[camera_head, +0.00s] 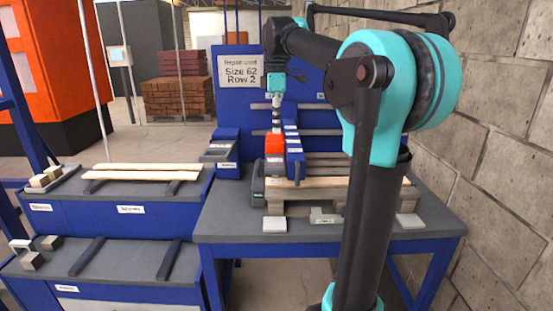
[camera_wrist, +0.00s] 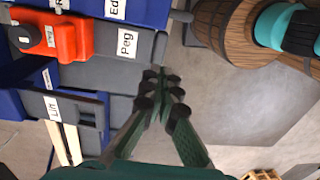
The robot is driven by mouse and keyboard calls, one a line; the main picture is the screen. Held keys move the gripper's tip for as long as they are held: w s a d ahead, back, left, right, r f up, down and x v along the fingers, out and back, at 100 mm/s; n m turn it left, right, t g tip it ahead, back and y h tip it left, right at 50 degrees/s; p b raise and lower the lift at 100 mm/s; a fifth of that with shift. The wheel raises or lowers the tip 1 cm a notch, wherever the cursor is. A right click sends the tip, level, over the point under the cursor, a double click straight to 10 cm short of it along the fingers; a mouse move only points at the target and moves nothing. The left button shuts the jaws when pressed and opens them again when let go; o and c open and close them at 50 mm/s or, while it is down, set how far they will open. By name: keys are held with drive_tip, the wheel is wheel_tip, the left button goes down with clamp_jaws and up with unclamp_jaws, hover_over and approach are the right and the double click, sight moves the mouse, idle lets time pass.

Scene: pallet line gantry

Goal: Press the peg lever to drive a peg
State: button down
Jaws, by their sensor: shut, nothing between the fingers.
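My gripper (camera_wrist: 163,88) is shut and empty in the wrist view, its fingertips close together. A dark grey part labelled "Peg" (camera_wrist: 145,46) lies up and left of the fingertips, with a small gap showing between them. An orange block (camera_wrist: 68,34) sits left of that label. In the head view my gripper (camera_head: 276,124) points down just above the orange block (camera_head: 274,144) at the blue gantry carriage (camera_head: 293,148); I cannot tell whether they touch there. The peg lever's own shape and any peg are not clearly visible.
A wooden pallet (camera_head: 330,185) lies on the grey-topped workbench (camera_head: 430,212). Boards (camera_head: 145,167) lie on the left bench. A "Lift" part (camera_wrist: 75,108) is at lower left in the wrist view, and a wooden barrel (camera_wrist: 222,28) at upper right. A block wall (camera_head: 490,120) bounds the right side.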

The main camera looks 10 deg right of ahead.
sight(277, 167)
drive_tip(key=f, duration=1)
drive_tip(key=shift+s+f, duration=0.35)
drive_tip(key=shift+f, duration=0.05)
